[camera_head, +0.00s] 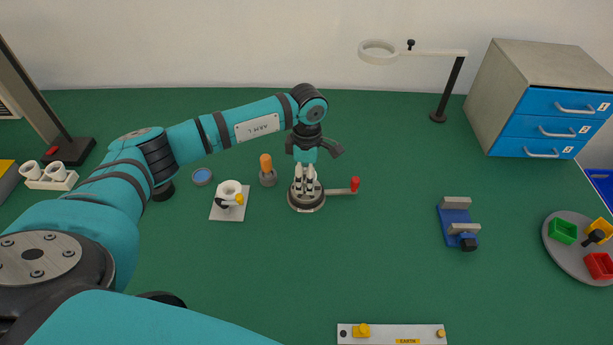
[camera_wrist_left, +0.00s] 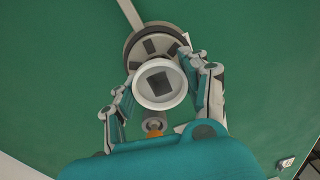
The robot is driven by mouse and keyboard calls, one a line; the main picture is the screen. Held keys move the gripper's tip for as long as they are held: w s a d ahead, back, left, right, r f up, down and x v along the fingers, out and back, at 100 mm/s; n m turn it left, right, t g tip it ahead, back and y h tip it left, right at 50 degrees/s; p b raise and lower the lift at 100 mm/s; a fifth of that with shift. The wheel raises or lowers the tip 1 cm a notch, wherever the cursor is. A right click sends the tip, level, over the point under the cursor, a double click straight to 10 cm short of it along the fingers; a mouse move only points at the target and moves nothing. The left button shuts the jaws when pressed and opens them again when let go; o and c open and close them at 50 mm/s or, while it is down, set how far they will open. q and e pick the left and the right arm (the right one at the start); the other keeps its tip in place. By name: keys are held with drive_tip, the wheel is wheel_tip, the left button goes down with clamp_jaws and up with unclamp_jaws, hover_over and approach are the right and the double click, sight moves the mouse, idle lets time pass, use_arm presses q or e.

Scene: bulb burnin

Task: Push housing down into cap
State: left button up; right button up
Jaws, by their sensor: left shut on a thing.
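My left gripper (camera_head: 305,186) points down over a round grey fixture (camera_head: 306,204) with a side lever. In the left wrist view its fingers (camera_wrist_left: 163,87) are shut on the white round housing (camera_wrist_left: 141,92), which has a dark square opening facing the camera. The same fixture (camera_wrist_left: 133,48) shows beneath and beyond the housing as a slotted disc. In the head view the fingers mostly hide the housing. The cap is not visible; I cannot tell how the housing meets it. My right gripper is not in view.
The lever's red knob (camera_head: 355,184) sticks out to the right. A blue clamp (camera_head: 455,218) stands at right.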

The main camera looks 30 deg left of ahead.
use_arm(q)
drive_tip(key=shift+f, duration=0.2)
drive_tip(key=o, duration=1.1)
drive_tip(key=r, duration=1.2)
drive_tip(key=shift+w+a, duration=0.1)
drive_tip(key=shift+w, duration=0.2)
